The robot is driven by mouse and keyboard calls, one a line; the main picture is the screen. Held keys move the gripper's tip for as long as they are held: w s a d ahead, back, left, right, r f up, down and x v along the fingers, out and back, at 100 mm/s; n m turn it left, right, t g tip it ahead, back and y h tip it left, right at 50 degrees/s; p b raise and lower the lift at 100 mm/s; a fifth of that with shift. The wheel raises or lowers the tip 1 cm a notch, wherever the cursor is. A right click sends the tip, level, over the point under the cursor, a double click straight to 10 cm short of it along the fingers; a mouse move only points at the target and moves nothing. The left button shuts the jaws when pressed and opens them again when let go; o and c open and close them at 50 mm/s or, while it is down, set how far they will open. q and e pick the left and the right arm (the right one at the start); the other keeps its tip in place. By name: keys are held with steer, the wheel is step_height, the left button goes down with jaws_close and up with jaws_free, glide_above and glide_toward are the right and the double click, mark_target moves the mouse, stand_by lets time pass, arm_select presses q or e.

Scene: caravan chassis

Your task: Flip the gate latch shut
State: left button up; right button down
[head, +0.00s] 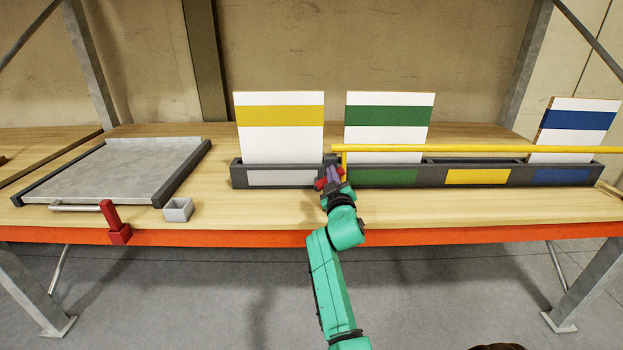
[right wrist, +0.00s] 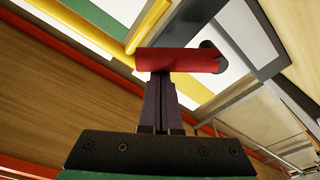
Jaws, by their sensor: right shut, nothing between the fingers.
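A red latch bar (head: 320,184) sits at the left end of the yellow gate bar (head: 470,149), by the dark rack, partly hidden by my right gripper. In the right wrist view the red latch (right wrist: 190,60) lies crosswise just beyond the fingertips, with a dark round pivot at its right end. The yellow bar (right wrist: 147,28) passes by its left end. My right gripper (head: 332,177) is shut and empty, its purple fingers (right wrist: 160,80) right up at the latch; I cannot tell whether they touch it. My left gripper is not in view.
The dark rack (head: 400,187) holds upright white boards with yellow (head: 280,116), green (head: 388,116) and blue (head: 577,120) stripes. At left lie a grey tray (head: 120,170), a red handle (head: 110,220) on a rod and a grey bracket (head: 178,210). Bench between is clear.

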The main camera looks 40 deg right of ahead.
steer(key=shift+s+d+f+m+h+b, duration=0.15)
steer(key=shift+d+f+m+b, duration=0.15)
steer(key=shift+m, duration=0.5)
steer(key=shift+s+d+f+m+h+b, duration=0.15)
steer(key=shift+s+f+m+b, duration=0.15)
steer(key=shift+m, duration=0.5)
steer(key=shift+s+d+f+m+b, duration=0.1)
steer(key=shift+d+f+m+b, duration=0.2)
steer(key=shift+m, duration=0.5)
